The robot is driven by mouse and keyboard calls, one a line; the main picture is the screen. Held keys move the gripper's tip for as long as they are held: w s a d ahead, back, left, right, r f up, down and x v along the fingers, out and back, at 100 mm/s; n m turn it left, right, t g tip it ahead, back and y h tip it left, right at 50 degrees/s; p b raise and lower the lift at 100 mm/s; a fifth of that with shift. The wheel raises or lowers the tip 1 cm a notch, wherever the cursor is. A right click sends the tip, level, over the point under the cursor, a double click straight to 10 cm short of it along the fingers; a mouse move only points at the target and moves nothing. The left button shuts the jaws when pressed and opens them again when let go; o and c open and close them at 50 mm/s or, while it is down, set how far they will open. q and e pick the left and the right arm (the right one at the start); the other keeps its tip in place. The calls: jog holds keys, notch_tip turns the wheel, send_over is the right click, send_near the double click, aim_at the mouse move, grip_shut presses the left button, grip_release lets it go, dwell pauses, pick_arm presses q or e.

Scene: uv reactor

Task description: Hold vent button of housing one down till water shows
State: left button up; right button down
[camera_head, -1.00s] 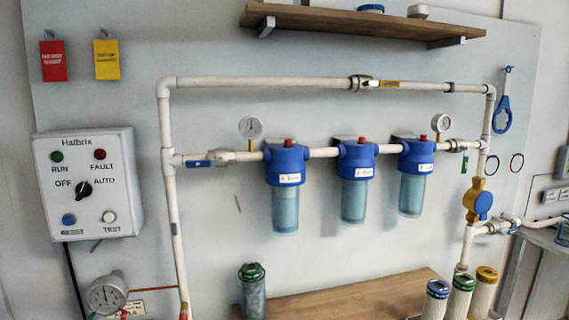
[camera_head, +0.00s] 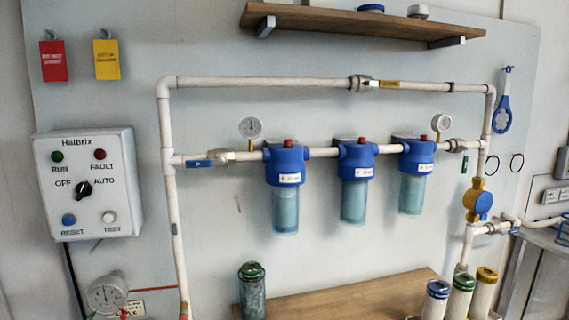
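Three blue-capped filter housings with clear bluish bowls hang in a row on the white pipe. The left housing (camera_head: 285,177) has a red vent button (camera_head: 288,143) on top of its cap; its label is too small to read surely. The middle housing (camera_head: 355,175) and the right housing (camera_head: 415,170) also have red buttons. The bowls look bluish, and I cannot tell the water level in them. Nothing touches the buttons. Neither of my grippers shows in the head view.
A control box (camera_head: 88,184) hangs at left. A blue-handled valve (camera_head: 200,163) is left of the housings. A wooden bench (camera_head: 350,296) below carries a dark green-topped canister (camera_head: 252,290); several cartridges (camera_head: 463,295) stand at right. A shelf (camera_head: 365,24) is above. Space before the housings is clear.

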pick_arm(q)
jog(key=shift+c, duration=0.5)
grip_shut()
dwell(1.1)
